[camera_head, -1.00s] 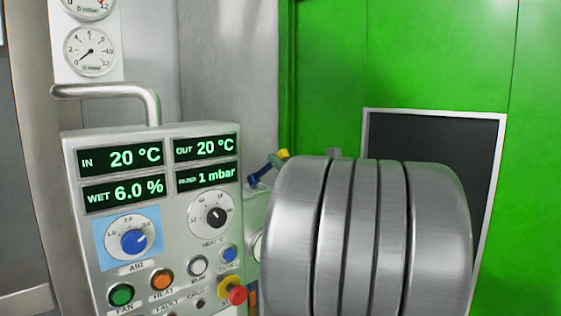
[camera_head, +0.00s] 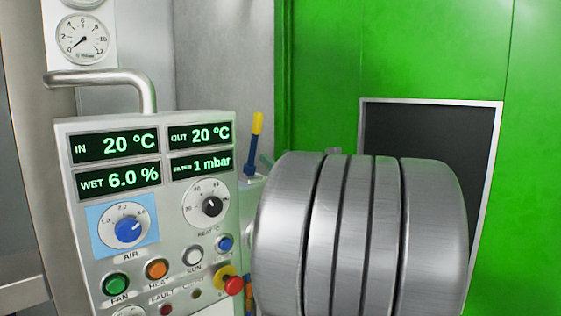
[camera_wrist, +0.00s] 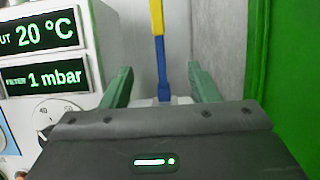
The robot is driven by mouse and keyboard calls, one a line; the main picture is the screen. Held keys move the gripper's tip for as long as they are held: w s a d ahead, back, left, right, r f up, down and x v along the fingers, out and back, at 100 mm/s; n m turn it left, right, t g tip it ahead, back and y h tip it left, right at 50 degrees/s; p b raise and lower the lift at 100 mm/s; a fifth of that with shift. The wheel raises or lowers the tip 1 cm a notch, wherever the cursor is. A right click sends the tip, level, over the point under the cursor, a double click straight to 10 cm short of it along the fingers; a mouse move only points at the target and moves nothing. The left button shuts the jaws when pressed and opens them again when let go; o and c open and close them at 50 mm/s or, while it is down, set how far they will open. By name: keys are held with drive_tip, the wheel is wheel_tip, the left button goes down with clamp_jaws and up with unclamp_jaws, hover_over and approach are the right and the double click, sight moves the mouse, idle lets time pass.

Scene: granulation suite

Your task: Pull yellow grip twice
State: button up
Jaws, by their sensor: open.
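The yellow grip (camera_head: 258,123) is the top of a blue lever (camera_head: 251,160). The lever stands nearly upright behind the right edge of the control panel. In the wrist view the yellow grip (camera_wrist: 156,15) runs up out of the top of the picture, with the blue shaft (camera_wrist: 162,66) below it. My gripper (camera_wrist: 160,76) is open, its two green fingers apart to the left and right of the blue shaft in the picture. The lever's lower end is hidden behind my gripper body. In the head view my wrist hides most of my gripper.
The control panel (camera_head: 75,215) with displays, knobs and buttons stands close on the left. A red stop knob (camera_head: 234,285) sticks out near my wrist. A bent metal pipe (camera_head: 110,77) rises behind the panel. A green wall (camera_head: 430,50) with a dark framed panel (camera_head: 420,130) lies right.

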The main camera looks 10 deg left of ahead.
idle(0.4)
drive_tip(key=b+v, duration=0.2)
drive_tip(key=v, duration=0.7)
drive_tip(key=r+p+x, duration=0.1)
drive_tip(key=p+x, duration=0.2)
drive_tip(key=x, duration=0.7)
drive_tip(key=shift+r, duration=0.25)
idle(0.4)
